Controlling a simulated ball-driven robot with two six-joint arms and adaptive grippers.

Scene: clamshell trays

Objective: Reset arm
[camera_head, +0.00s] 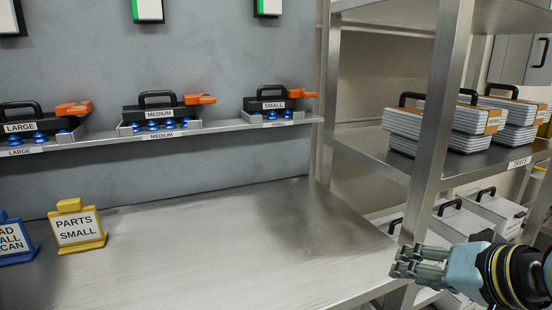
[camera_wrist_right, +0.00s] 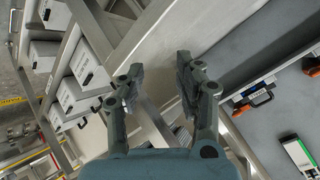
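My right gripper (camera_head: 400,264) is at the lower right of the head view, by the right edge of the steel table (camera_head: 230,250) and in front of the shelf post. It also shows in the right wrist view (camera_wrist_right: 157,78), where its two fingers stand apart with nothing between them. The right arm comes in from the right edge. My left gripper and arm are not in view.
A steel rack (camera_head: 445,95) on the right holds stacked trays (camera_head: 440,133); white boxes (camera_head: 462,222) stand below. A wall shelf (camera_head: 215,127) carries three labelled black-handled holders with orange parts. A yellow sign (camera_head: 77,228) stands at the table's left. The table's middle is clear.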

